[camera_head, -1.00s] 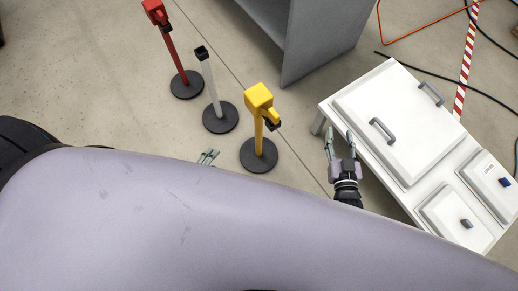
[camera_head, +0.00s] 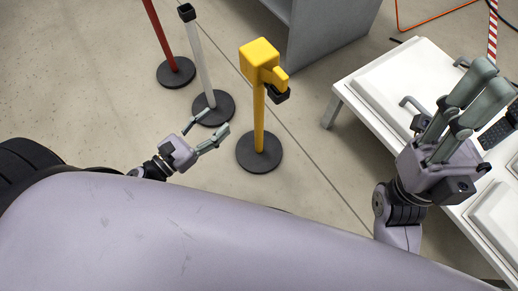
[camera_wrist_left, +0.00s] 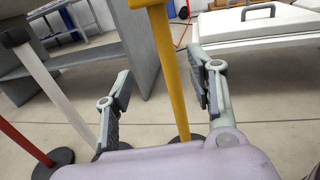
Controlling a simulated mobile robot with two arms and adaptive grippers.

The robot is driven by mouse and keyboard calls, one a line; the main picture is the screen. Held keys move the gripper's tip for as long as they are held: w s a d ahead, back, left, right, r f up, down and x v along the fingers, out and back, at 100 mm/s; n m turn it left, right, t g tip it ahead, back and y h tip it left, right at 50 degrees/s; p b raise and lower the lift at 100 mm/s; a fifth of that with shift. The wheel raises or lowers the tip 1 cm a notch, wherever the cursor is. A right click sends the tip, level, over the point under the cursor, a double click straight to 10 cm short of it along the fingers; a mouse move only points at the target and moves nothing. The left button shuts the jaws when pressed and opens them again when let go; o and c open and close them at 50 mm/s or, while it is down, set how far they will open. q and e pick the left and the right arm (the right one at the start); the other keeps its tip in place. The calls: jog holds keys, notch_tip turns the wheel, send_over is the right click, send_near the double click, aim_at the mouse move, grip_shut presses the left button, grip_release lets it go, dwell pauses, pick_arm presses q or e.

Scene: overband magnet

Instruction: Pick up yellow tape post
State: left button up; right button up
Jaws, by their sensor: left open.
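The yellow tape post (camera_head: 259,118) stands upright on a round dark base (camera_head: 274,157), with a boxy yellow head and a black piece at its side. My left gripper (camera_head: 215,122) is open and empty, a little left of the post, with its fingers pointing towards it. In the left wrist view the yellow post (camera_wrist_left: 172,75) shows in the gap between the open fingers (camera_wrist_left: 160,68), nearer the right-hand finger. It is not gripped. The top of the post is cut off there. My right gripper (camera_head: 490,78) is raised over the white table, its fingers apart and apparently empty.
A white post (camera_head: 201,72) and a red post (camera_head: 160,32) stand left of the yellow one. A grey cabinet (camera_head: 325,30) is behind. The white table (camera_head: 343,88) with handled lids stands on the right. The floor around the yellow base is clear.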

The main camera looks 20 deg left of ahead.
aim_at(255, 93)
pick_arm(q)
jog(key=x, duration=0.5)
jog(key=b+x, duration=0.1)
jog(key=x, duration=0.9)
jog(key=shift+w+d+f, duration=0.25)
jog(key=shift+d+f, duration=0.05)
jog(key=shift+d, duration=0.05)
jog(key=shift+w+d, duration=0.2)
jog(key=shift+w, duration=0.25)
jog(key=shift+c, duration=0.3)
grip_shut()
